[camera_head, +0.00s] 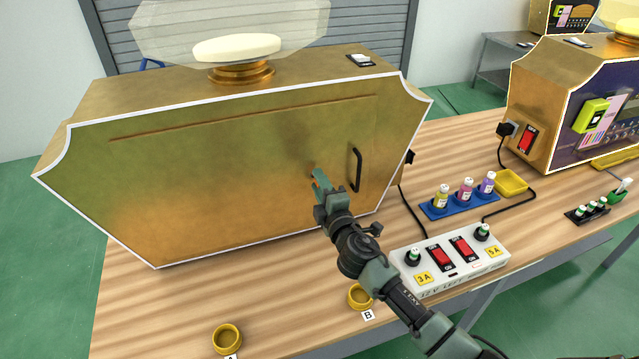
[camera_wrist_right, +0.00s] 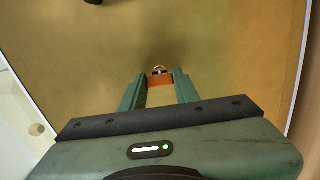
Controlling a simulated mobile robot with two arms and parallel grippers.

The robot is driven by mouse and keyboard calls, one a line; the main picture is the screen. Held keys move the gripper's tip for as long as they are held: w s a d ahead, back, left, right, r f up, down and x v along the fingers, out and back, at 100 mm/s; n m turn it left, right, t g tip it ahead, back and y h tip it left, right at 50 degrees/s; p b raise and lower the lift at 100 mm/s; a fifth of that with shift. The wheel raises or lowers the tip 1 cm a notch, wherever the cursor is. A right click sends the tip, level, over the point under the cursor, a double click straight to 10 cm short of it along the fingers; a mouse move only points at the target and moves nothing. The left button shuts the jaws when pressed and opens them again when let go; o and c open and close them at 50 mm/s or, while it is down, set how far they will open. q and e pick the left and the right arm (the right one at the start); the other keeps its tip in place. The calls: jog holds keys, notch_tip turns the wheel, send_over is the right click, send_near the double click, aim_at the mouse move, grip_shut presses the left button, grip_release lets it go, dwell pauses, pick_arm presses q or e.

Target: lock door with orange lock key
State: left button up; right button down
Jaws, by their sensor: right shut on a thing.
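The gold door (camera_head: 230,170) is the large front panel of the machine on the left. It looks closed, flush in its white-edged frame. A black handle (camera_head: 357,170) stands near its right side. My right gripper (camera_head: 318,178) is at the door, just left of the handle. In the right wrist view, its fingers (camera_wrist_right: 159,82) are shut on the orange key (camera_wrist_right: 160,80). A small metallic ring (camera_wrist_right: 158,69) shows at the key's far end, against the door; whether the key sits inside it I cannot tell. My left gripper is out of view.
A white power strip (camera_head: 450,258) with red switches stands right of my right forearm. Small bottles stand in a blue tray (camera_head: 460,202) behind it. Gold rings (camera_head: 227,339) lie at the table's front. A second machine (camera_head: 560,90) stands at the right.

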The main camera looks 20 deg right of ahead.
jog(key=shift+n, duration=0.5)
jog(key=c, duration=1)
grip_release()
jog(key=shift+c, duration=0.2)
jog(key=s, duration=0.7)
jog(key=shift+s+b, duration=0.35)
jog(key=shift+s, duration=0.05)
jog(key=shift+d, duration=0.1)
